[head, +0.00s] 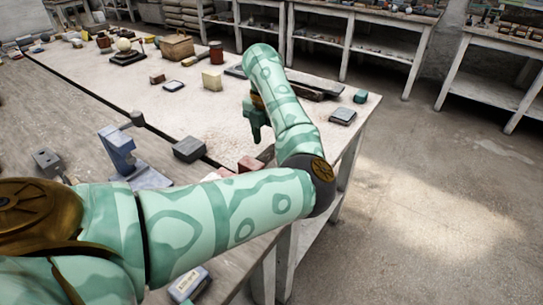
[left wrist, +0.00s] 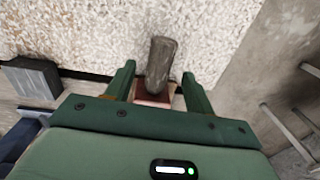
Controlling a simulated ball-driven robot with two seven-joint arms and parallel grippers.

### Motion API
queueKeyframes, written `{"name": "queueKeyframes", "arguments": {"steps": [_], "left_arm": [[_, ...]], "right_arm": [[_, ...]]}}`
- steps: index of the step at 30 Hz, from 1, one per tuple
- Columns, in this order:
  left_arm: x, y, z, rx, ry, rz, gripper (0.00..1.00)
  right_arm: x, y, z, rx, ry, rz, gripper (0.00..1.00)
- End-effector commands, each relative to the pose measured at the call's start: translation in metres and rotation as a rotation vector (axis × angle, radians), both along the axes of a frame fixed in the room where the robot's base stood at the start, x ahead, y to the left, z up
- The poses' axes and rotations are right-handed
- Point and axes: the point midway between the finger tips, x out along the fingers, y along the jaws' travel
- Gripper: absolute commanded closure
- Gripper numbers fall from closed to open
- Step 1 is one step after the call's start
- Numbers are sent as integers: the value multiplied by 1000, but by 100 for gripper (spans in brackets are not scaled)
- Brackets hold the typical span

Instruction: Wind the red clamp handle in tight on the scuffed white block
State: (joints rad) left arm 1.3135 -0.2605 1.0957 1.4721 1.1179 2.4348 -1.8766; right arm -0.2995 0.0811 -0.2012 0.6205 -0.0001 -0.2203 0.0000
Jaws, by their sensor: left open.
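My left gripper (head: 256,136) hangs fingers down over the near right part of the worktable. In the left wrist view its two fingers (left wrist: 158,72) stand apart. A grey-brown rounded piece (left wrist: 160,58) shows between and beyond them, with a dull red block-like piece (left wrist: 151,97) below it. I cannot tell whether the fingers touch either. A red piece (head: 250,163) shows below the gripper in the head view, partly behind my arm. I cannot tell if it is the clamp handle. A pale block (head: 212,80) stands farther back; I cannot confirm it is the scuffed one. My right gripper is out of view.
A blue metal tool (head: 117,150) and a dark grey block (head: 189,149) lie left of the gripper. The grey block also shows in the left wrist view (left wrist: 35,78). A small dark box (head: 342,116) sits near the right table edge. Open floor lies beyond.

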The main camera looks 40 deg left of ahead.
Motion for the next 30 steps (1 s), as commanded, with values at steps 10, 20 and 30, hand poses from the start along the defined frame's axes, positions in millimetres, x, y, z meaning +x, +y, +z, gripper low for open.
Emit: {"name": "queueKeyframes", "arguments": {"steps": [10, 20, 30], "left_arm": [[0, -1, -38, 1, 0, 0, 46], [0, -2, -37, 1, -1, 0, 69], [0, -1, -35, -14, -3, -1, 91]], "right_arm": [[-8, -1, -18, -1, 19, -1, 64], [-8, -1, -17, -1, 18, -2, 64], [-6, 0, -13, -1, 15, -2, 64]]}}
